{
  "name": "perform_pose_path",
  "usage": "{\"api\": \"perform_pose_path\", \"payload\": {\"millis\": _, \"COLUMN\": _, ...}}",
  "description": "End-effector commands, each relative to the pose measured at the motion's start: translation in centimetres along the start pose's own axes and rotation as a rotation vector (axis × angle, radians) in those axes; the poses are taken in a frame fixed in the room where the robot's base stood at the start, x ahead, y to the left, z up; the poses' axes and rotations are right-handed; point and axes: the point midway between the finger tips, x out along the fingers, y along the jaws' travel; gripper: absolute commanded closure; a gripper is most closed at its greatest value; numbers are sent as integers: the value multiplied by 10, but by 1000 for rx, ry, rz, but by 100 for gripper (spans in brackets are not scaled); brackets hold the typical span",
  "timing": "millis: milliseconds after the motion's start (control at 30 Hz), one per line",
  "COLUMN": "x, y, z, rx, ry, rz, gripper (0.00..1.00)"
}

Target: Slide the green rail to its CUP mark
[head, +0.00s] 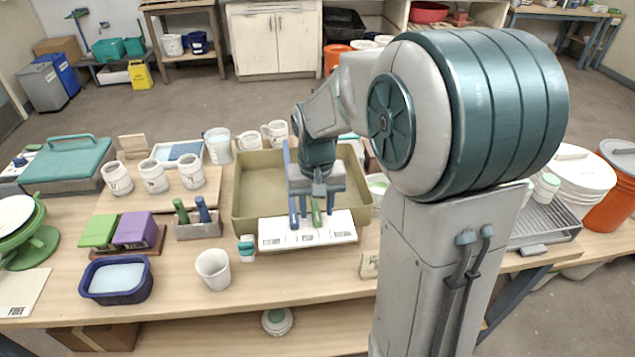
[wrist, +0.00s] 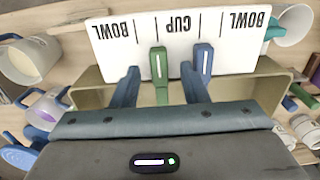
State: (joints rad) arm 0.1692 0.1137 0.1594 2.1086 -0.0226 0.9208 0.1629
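The green rail (wrist: 159,68) lies across the bin's front edge, its end at the white label board (wrist: 180,38). In the wrist view its tip is close to a tick just left of the upside-down word CUP. It also shows in the head view (head: 316,214). The blue rail (wrist: 204,60) lies to its right in the wrist view, near the tick on CUP's other side. My gripper (wrist: 160,84) is open, its blue fingers apart on either side of the green rail. I see gaps between them and the green rail. The right finger is close to the blue rail.
The olive bin (head: 244,190) spans behind the board (head: 275,233). A white cup (head: 212,270) and a small teal-and-white item (head: 247,248) stand left of the board. A holder with green and blue handles (head: 198,226) is further left. The bench front is partly clear.

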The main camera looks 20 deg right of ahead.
Motion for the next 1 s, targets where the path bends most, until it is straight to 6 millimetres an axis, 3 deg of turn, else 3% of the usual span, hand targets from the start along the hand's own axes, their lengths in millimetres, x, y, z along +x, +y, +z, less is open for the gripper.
{"api": "perform_pose_path", "payload": {"millis": 300, "x": -71, "y": 0, "z": -1, "rx": 0, "ry": 8, "rz": 0, "gripper": 60}}
{"api": "perform_pose_path", "payload": {"millis": 500, "x": -107, "y": 0, "z": 0, "rx": 1, "ry": 4, "rz": 0, "gripper": 60}}
{"api": "perform_pose_path", "payload": {"millis": 700, "x": -124, "y": 0, "z": 0, "rx": 1, "ry": 3, "rz": 0, "gripper": 60}}
{"api": "perform_pose_path", "payload": {"millis": 1000, "x": -125, "y": 1, "z": 0, "rx": 1, "ry": 1, "rz": 0, "gripper": 60}}
